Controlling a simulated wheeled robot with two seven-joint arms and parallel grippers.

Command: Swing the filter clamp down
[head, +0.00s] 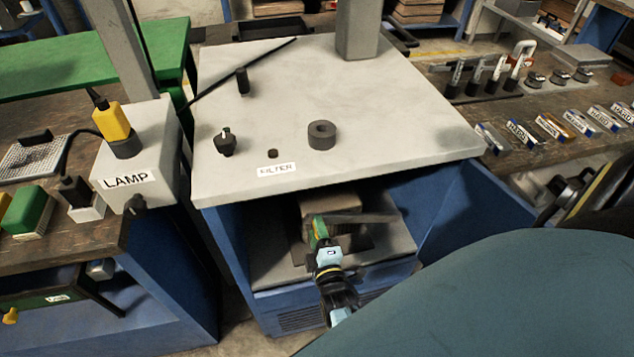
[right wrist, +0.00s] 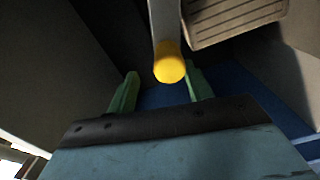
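The filter clamp appears to be the grey bar (head: 365,217) in the recess below the white top, running right from my right gripper in the head view. In the right wrist view a grey bar ends in a round yellow knob (right wrist: 169,68). My right gripper (head: 317,228) is at the left end of the bar. Its green fingers (right wrist: 162,92) are spread apart, with the yellow knob appearing between them near the tips. I cannot tell whether either finger touches it. A FILTER label (head: 276,169) is on the front of the white top. My left gripper is out of view.
The white top (head: 420,120) overhangs the recess, with blue side walls around it. A black ring (head: 321,135) and small knobs stand on the top. A LAMP box (head: 140,155) stands at the left. A ridged grey block (right wrist: 235,15) is beyond the knob.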

